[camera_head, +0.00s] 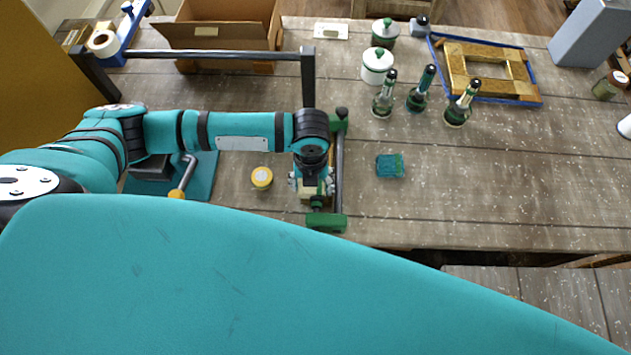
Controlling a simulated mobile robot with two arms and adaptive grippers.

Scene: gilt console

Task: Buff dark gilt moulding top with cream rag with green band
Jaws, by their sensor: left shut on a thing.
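My left gripper (313,184) points down at the green-ended clamp, its fingers largely hidden under the wrist from above. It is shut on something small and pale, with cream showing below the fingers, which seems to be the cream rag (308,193). I cannot make out its green band. The gilt moulding top is not clearly visible; the arm and gripper cover much of this spot. The clamp (327,222) has a dark bar and green ends, just right of the gripper. My right gripper is not in view.
A gilt frame (458,62) lies on a blue-edged mat at the back right. Several green bottles (417,98) and a white jar (377,67) stand before it. A teal cloth (390,165) and a yellow-lidded pot (262,178) flank the clamp. The table's right front is clear.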

